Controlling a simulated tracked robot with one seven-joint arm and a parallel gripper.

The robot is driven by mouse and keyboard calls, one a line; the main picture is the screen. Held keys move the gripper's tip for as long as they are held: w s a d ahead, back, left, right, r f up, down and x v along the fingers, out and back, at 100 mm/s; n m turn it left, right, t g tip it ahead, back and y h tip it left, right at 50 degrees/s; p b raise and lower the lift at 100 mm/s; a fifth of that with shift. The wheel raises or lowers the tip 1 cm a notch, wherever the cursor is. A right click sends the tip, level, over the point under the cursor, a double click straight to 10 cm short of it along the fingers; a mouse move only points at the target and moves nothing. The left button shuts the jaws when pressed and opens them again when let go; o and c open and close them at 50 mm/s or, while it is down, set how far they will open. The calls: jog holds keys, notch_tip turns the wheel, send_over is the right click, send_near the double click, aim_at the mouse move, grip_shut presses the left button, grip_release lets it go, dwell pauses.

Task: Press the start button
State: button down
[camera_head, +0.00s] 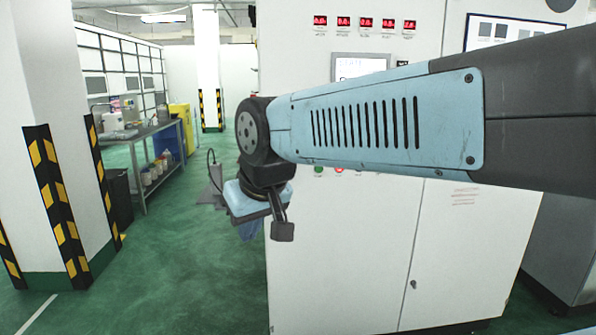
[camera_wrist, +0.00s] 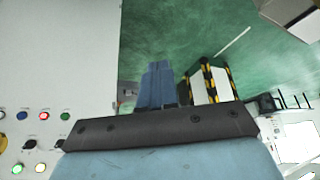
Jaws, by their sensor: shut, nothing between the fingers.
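A white control cabinet (camera_head: 345,250) stands in front of me. Behind my arm, a green button (camera_head: 319,170) and a red button (camera_head: 339,170) show just below the arm's lower edge. In the wrist view, rows of coloured buttons lie at the far left, among them a green button (camera_wrist: 65,116) and a red button (camera_wrist: 44,115). Their labels are too small to read, so I cannot tell which is the start button. My gripper (camera_head: 248,230) hangs left of the buttons, by the cabinet's left edge. In the wrist view its blue fingers (camera_wrist: 158,70) are together and empty, apart from the panel.
A screen (camera_head: 360,66) and red digital displays (camera_head: 365,22) sit high on the cabinet. A pillar with yellow-black guards (camera_head: 58,205) stands at the left, with a workbench (camera_head: 150,135) behind it.

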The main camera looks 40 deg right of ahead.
jog(key=w+d+m+t, duration=0.3)
jog(key=w+d+m, duration=0.1)
jog(key=w, duration=0.6)
jog(key=w+d+m+t, duration=0.2)
jog(key=w+d+m, duration=0.1)
jog(key=w, duration=0.7)
jog(key=w+d+f+m+t+h, duration=0.1)
jog(key=w+d+f+m+h, duration=0.1)
jog(key=w+d+m+h, duration=0.3)
jog(key=w+d+f+m+h, duration=0.1)
jog(key=w+d+f+m, duration=0.1)
jog(key=d, duration=0.5)
jog(key=s+d+f+m+g+h, duration=0.1)
jog(key=s+d+m+g+h, duration=0.2)
jog(key=d+h, duration=0.3)
jog(key=s+d+f+m+g+h, duration=0.2)
jog(key=d+h, duration=0.5)
jog(key=d, duration=0.4)
jog(key=s+m+g, duration=0.1)
jog(key=m+g, duration=0.1)
jog(key=m, duration=0.1)
jog(key=shift+m, duration=0.4)
jog(key=shift+w+d, duration=0.1)
